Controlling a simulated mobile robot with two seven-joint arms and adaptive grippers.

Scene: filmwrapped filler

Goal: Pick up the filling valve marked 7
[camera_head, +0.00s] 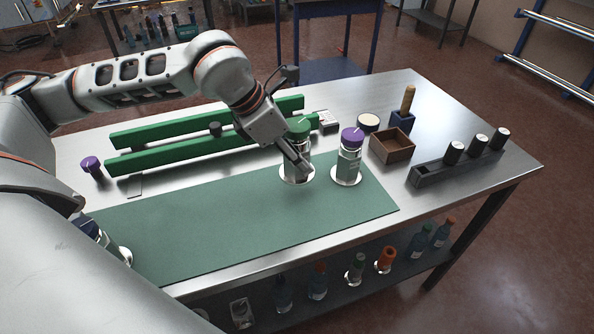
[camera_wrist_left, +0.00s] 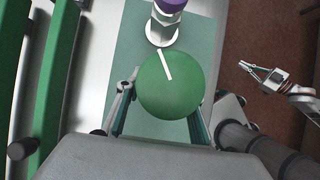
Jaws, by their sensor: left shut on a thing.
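A valve with a round green cap (camera_head: 298,128), a clear-looking metal body and a white disc at its foot stands upright at the mat's far side. My left gripper (camera_head: 303,166) is shut on its body. In the left wrist view the green cap (camera_wrist_left: 170,84) bears a white stroke, and the fingers (camera_wrist_left: 160,122) lie on both sides of it. A purple-capped valve (camera_head: 350,153) stands just right of it. A dark-blue-capped one (camera_head: 88,227) is partly hidden by my arm. No number 7 is readable. My right gripper (camera_wrist_left: 262,74) shows small in the wrist view.
The green mat (camera_head: 220,225) is mostly clear. Green rails (camera_head: 180,151) run behind it. A wooden box (camera_head: 391,146), a blue block with a wooden handle (camera_head: 403,118) and a dark rack (camera_head: 440,172) with black cylinders stand right. A loose purple cap (camera_head: 90,164) lies left.

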